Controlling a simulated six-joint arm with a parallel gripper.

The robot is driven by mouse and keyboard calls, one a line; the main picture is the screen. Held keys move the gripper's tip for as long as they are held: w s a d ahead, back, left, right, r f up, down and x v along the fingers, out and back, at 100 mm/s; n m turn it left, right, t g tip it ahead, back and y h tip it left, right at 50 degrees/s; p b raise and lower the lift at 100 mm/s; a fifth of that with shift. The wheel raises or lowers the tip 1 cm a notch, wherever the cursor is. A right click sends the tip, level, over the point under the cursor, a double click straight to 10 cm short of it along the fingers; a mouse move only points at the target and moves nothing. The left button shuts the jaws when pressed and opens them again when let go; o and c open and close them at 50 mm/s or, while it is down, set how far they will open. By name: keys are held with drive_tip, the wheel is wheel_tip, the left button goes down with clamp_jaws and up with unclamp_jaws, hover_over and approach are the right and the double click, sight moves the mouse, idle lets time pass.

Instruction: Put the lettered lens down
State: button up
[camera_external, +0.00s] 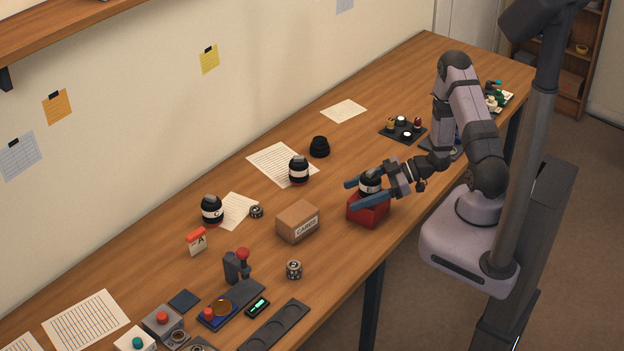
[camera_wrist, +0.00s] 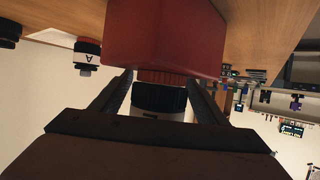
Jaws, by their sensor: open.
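A black lens with a white band and a red ring (camera_external: 370,183) stands upright on a red block-like stand (camera_external: 368,214). My gripper (camera_external: 350,196) is open, with one finger on each side of this lens. In the wrist view, the lens (camera_wrist: 160,97) is between the open fingers of my gripper (camera_wrist: 160,78), with its red ring against the red stand (camera_wrist: 165,35). Part of a dark mark shows on its white band, but I cannot read it. Whether the fingers touch it is unclear. Another lens (camera_external: 299,170), marked A in the wrist view (camera_wrist: 87,57), stands on a paper sheet.
A cardboard box (camera_external: 298,222) labelled CABLES stands left of the red stand. A third banded lens (camera_external: 212,209) and a black lens part (camera_external: 319,147) stand farther back. A dark tray (camera_external: 403,131) with small parts lies behind my arm. Bare table lies between box and stand.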

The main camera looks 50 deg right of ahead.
sight(381, 180)
drive_tip(key=shift+w+r+p, duration=0.1)
drive_tip(key=shift+r+p, duration=0.2)
drive_tip(key=shift+r, duration=0.2)
drive_tip(key=shift+d+r, duration=0.15)
drive_tip(key=shift+r, duration=0.15)
drive_tip(key=b+v, duration=0.2)
drive_tip(key=v, duration=1)
drive_tip(key=shift+f, duration=0.2)
